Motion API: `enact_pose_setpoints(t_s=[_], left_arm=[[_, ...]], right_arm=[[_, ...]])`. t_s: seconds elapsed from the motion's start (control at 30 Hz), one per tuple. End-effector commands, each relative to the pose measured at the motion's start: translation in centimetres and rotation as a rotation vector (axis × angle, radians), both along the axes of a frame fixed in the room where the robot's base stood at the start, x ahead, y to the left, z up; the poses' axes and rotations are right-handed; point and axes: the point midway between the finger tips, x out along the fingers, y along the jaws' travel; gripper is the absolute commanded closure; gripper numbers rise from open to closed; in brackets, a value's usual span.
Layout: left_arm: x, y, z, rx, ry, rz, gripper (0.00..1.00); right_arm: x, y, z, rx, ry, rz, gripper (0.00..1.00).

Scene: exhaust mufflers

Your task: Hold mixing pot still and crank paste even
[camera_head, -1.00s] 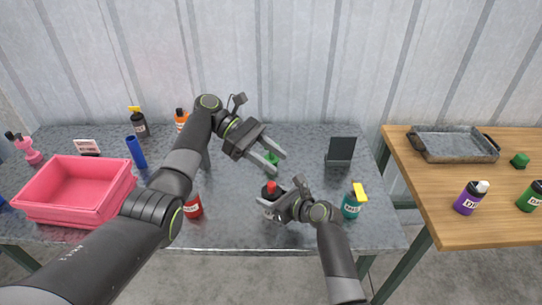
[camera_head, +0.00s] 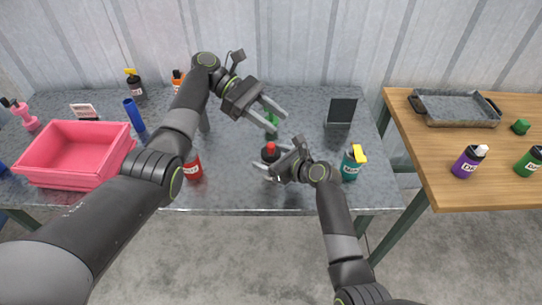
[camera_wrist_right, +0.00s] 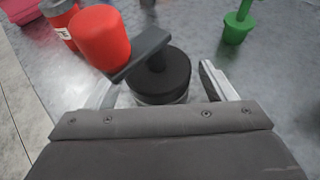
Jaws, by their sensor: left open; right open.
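The mixing pot (camera_head: 270,152) stands on the grey metal table, mostly hidden by my right gripper in the head view. In the right wrist view it shows a round black top (camera_wrist_right: 160,80), a dark crank arm (camera_wrist_right: 142,55) and a red knob (camera_wrist_right: 100,38) reaching left. My right gripper (camera_head: 264,172) is open and low at the pot. In the right wrist view its fingers lie to either side of the pot; contact is unclear. My left gripper (camera_head: 279,122) is open and empty, higher up and beyond the pot, with a green object (camera_head: 272,120) behind its fingers.
A teal bottle (camera_head: 352,162) with a yellow top stands right of my right gripper. A red bottle (camera_head: 192,165) stands left of the pot. A pink bin (camera_head: 75,175) is at the left, a dark stand (camera_head: 340,112) at back right. A wooden table (camera_head: 445,150) adjoins.

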Motion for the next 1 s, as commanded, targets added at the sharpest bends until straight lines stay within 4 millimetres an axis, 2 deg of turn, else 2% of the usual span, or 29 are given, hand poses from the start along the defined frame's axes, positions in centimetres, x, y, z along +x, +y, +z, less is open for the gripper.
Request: enact_pose_setpoints(t_s=[0.17,0.37,0.73,1.0], left_arm=[[0.0,0.0,0.0,0.000,0.000,0.000,0.58],[0.0,0.0,0.0,0.000,0.000,0.000,0.58],[0.0,0.0,0.0,0.000,0.000,0.000,0.58],[0.0,0.0,0.0,0.000,0.000,0.000,0.58]], right_arm=[[-0.1,-0.1,0.1,0.001,-0.001,0.000,0.23],[-1.1,-1.2,0.7,0.001,-0.002,-0.002,0.23],[-5.1,-5.3,3.0,-0.001,-0.001,-0.002,0.23],[-7.3,-7.4,4.3,-0.001,-0.001,-0.001,0.23]])
